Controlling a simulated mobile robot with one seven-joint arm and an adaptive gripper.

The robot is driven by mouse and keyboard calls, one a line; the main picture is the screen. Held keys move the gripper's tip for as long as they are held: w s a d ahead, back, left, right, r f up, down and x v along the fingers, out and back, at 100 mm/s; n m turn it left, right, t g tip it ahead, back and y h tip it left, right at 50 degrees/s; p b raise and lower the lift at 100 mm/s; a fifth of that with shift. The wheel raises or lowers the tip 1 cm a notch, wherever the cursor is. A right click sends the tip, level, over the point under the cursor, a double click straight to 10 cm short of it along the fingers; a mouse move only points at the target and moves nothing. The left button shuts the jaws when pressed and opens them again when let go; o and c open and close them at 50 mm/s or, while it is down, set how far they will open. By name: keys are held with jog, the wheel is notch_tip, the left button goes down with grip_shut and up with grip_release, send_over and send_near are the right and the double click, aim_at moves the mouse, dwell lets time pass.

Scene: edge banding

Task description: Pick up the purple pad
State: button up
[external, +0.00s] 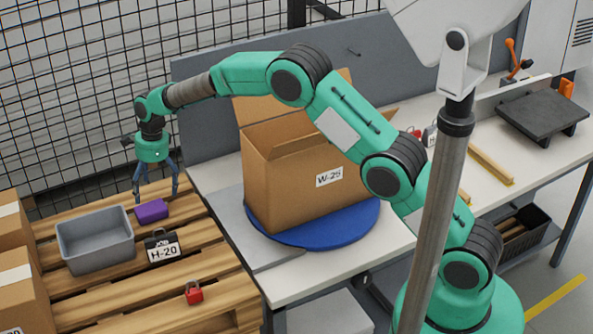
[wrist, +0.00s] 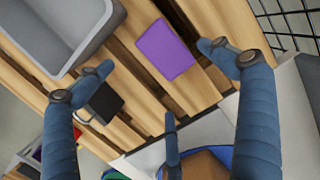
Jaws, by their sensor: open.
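The purple pad (external: 152,211) is a small flat-topped block lying on the wooden pallet, just right of the grey bin. In the wrist view it shows whole and uncovered (wrist: 164,50), beyond my fingers and toward the top. My gripper (external: 157,194) hangs pointing down above the pallet, close to the pad in the external view. In the wrist view its blue fingers (wrist: 155,85) are spread wide with nothing between them. The pad appears apart from the fingers; the exact height of the gripper above it is hard to tell.
The grey bin (external: 95,262) stands left of the pad. A black H-20 block (external: 161,247) lies in front of it, and a red padlock (external: 194,292) is nearer on the pallet (external: 150,298). A tall open W-25 carton (external: 290,194) stands on a blue turntable (external: 325,238) to the right.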

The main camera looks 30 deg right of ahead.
aim_at(151, 210)
jog(key=shift+a+f, duration=0.15)
jog(key=shift+f, duration=0.65)
jog(key=shift+a+f, duration=0.1)
jog(key=shift+f, duration=0.7)
jog(key=shift+f, duration=0.15)
jog(key=shift+w+a+f+b, duration=0.15)
jog(key=shift+f+b, duration=0.15)
jog(key=shift+f, duration=0.5)
jog(key=shift+s+a+f+b, duration=0.15)
jog(key=shift+f+b, duration=0.1)
jog(key=shift+f, duration=0.6)
jog(key=shift+w+a+f+b, duration=0.15)
jog(key=shift+f+b, duration=0.15)
jog(key=shift+f, duration=0.5)
jog(key=c, duration=1)
